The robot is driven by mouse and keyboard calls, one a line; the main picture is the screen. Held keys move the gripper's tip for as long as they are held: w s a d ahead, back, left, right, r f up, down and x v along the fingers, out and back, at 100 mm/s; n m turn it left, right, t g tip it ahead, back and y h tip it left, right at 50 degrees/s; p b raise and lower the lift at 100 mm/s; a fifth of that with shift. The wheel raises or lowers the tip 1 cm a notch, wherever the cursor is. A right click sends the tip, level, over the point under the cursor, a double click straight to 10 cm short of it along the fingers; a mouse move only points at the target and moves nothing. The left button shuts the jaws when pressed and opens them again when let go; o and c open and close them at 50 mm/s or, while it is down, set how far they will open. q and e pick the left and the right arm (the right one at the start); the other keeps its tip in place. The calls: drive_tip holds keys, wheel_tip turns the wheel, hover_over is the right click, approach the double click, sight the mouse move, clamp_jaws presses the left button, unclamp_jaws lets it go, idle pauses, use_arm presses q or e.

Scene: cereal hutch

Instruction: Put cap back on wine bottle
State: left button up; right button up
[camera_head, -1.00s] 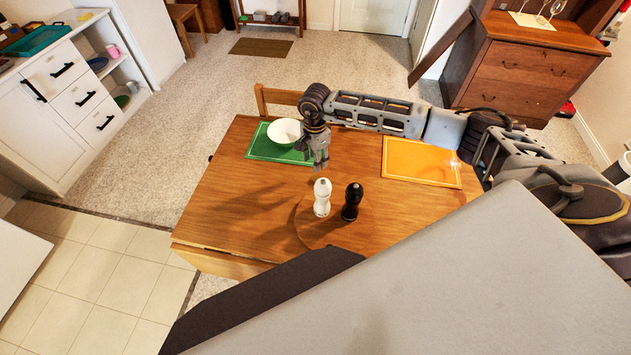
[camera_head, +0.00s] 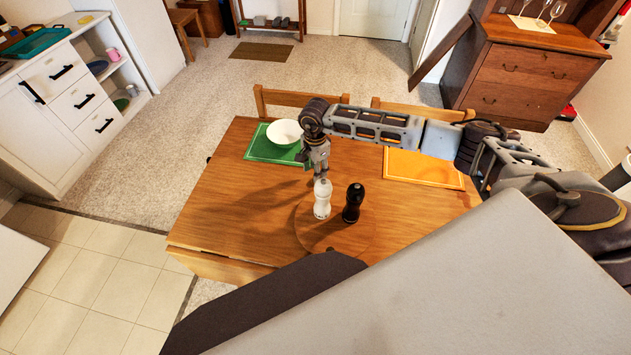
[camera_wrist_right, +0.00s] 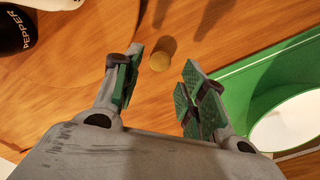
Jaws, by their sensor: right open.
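A small tan cylinder, which looks like the cork or cap (camera_wrist_right: 162,55), stands on the wooden table in the right wrist view, just beyond and between my right fingertips. My right gripper (camera_wrist_right: 165,66) is open with nothing between its pads. In the head view my right gripper (camera_head: 320,174) points down over the table, behind the white mill. The cap cannot be made out there. No wine bottle can be made out in either view. My left gripper is not in view.
A white mill (camera_head: 322,199) and a black pepper mill (camera_head: 352,203) stand on a round board (camera_head: 335,238) near the gripper. A white bowl (camera_head: 284,132) sits on a green placemat (camera_head: 262,151). An orange placemat (camera_head: 424,168) lies right. The table's left part is clear.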

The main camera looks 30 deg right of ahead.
drive_tip(key=shift+f, duration=0.5)
wheel_tip(320, 180, down, 2)
drive_tip(key=shift+f+b, duration=0.25)
drive_tip(key=shift+b, duration=0.6)
drive_tip(key=shift+d+f+b, duration=0.1)
drive_tip(key=shift+f+b, duration=0.3)
drive_tip(key=shift+f, duration=0.4)
drive_tip(key=c, duration=0.5)
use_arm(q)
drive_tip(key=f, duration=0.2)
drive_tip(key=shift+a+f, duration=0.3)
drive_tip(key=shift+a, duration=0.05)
